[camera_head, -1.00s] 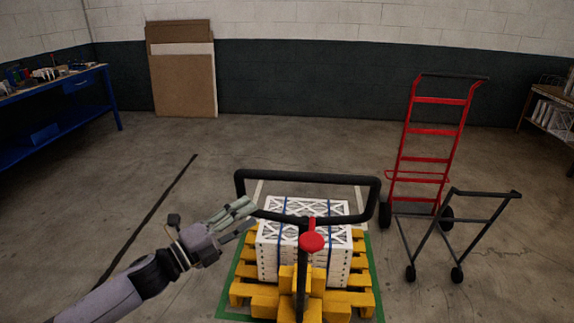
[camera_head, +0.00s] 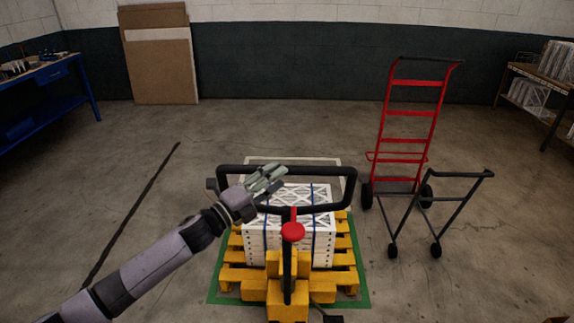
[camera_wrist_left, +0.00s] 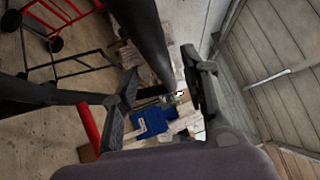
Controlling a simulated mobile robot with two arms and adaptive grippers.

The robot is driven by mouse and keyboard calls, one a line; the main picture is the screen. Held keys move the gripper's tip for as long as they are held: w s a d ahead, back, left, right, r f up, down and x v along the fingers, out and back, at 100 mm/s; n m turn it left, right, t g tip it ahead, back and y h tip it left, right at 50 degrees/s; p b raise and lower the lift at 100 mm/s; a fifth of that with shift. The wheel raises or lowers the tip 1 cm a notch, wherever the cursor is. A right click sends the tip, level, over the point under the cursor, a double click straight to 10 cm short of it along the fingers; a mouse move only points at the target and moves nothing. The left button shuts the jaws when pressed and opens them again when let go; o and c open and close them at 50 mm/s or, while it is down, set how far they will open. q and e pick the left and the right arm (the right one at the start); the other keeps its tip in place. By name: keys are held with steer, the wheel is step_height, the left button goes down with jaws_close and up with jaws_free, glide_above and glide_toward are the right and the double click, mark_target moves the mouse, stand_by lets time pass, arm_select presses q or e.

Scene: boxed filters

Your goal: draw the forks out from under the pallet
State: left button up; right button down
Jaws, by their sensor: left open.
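The pallet jack's black loop handle (camera_head: 330,169) stands upright at the front, with a red knob (camera_head: 293,231) on its stem and a yellow body (camera_head: 288,296) below. The yellow pallet (camera_head: 347,258) bears strapped white boxed filters (camera_head: 318,241); the forks are hidden beneath the load. My left gripper (camera_head: 274,178) is open at the left-centre of the handle loop. In the left wrist view a dark bar (camera_wrist_left: 145,38) runs between the spread fingers (camera_wrist_left: 163,92); contact cannot be told. My right gripper is out of view.
A red hand truck (camera_head: 410,140) and a dark cart frame (camera_head: 440,215) stand to the right. A blue workbench (camera_head: 50,75) is at the left, a shelf (camera_head: 540,95) at the right, boards (camera_head: 160,65) at the back wall. The floor left of the pallet is clear.

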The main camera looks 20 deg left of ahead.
arm_select(q)
steer(key=shift+p+x, duration=0.5)
steer(key=shift+x, duration=1.75)
steer(key=shift+f, duration=0.1)
jaws_close()
